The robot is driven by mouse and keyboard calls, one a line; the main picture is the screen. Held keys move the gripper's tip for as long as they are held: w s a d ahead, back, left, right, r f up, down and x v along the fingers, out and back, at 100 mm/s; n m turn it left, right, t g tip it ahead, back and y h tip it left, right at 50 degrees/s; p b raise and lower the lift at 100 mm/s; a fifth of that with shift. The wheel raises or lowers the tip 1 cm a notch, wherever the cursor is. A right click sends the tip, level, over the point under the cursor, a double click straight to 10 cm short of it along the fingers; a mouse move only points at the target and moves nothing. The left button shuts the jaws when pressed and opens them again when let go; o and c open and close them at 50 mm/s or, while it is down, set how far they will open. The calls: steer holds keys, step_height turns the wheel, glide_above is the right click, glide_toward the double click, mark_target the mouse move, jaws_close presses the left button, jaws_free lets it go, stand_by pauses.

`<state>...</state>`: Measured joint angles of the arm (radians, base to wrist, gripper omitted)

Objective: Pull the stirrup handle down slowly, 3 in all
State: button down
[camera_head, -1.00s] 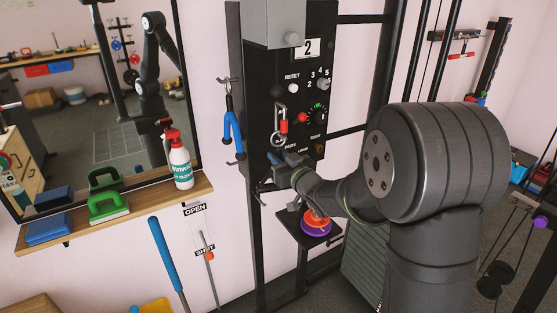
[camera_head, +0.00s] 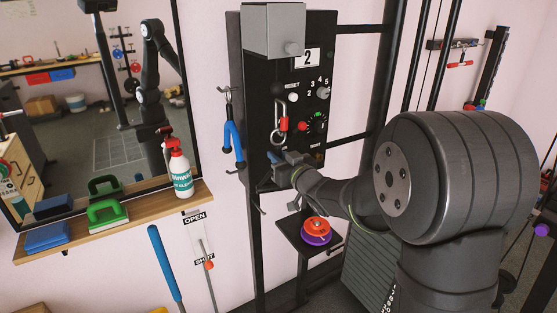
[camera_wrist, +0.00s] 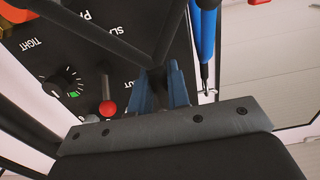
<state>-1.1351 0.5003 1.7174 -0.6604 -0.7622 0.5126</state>
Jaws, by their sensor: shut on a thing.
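My gripper (camera_head: 275,174) is in front of the lower part of a black control panel (camera_head: 262,100). In the wrist view, its blue fingers (camera_wrist: 160,92) are shut on dark bars that meet in a V, apparently the stirrup handle (camera_wrist: 162,48). The handle is mostly hidden by my gripper in the head view. The counter (camera_head: 306,58) on the panel reads 2.
The panel carries a dial (camera_head: 317,122), a selector knob (camera_head: 323,93) and a red-sleeved carabiner (camera_head: 280,122). A blue forked handle (camera_head: 234,145) hangs at its left. Below is a small shelf (camera_head: 291,232) with orange and purple discs. A spray bottle (camera_head: 181,174) stands on a wooden ledge.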

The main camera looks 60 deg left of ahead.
mark_target(279, 146)
steer(key=shift+r, duration=0.55)
steer(key=shift+r, duration=1.15)
steer(key=shift+r, duration=0.45)
steer(key=c, duration=1.3)
jaws_free()
